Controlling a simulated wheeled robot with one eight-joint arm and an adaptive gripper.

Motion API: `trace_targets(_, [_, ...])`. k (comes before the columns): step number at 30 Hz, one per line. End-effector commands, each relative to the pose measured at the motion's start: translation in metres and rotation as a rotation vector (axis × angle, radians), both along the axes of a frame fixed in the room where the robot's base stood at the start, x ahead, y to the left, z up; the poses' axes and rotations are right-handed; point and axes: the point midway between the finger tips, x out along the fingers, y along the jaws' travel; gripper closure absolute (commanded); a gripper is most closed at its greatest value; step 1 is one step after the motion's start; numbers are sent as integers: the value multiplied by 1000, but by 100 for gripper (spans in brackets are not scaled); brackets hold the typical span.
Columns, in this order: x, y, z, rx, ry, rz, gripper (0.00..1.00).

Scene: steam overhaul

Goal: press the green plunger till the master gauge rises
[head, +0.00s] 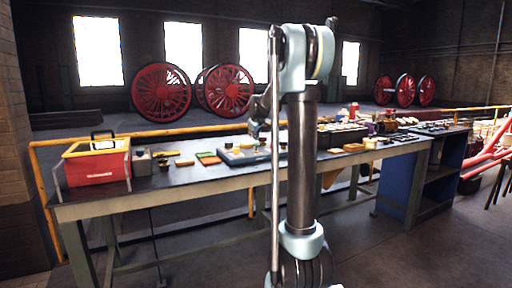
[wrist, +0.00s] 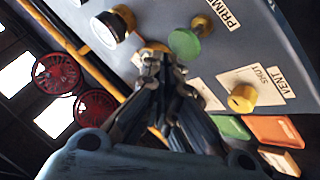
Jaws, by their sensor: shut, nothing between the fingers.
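The green plunger (wrist: 184,42) shows in the wrist view as a round green cap on a brass stem, beside a label reading PRIME. My gripper (wrist: 152,58) is shut and empty, its tips just left of and below the green cap in the picture; I cannot tell whether they touch it. A round white-faced gauge with a brass rim (wrist: 108,30) lies to the left; its reading is not legible, and I cannot tell whether it is the master gauge. In the head view, the grey-blue test panel (head: 236,157) lies on the bench, partly behind my arm.
A yellow knob (wrist: 242,97) stands by a VENT SHUT label. Green (wrist: 230,127) and orange (wrist: 273,130) pads lie beside the panel. The bench (head: 160,192) carries a red and yellow toolbox (head: 97,163) at left and many small items at right.

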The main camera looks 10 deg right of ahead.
Motion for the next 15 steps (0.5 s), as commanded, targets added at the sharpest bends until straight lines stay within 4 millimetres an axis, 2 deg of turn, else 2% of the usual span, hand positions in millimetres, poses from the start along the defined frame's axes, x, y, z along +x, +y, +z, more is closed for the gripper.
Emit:
trace_targets(7, [0, 0, 4, 0, 0, 0, 100])
trace_targets(15, [0, 0, 26, 0, 0, 0, 100])
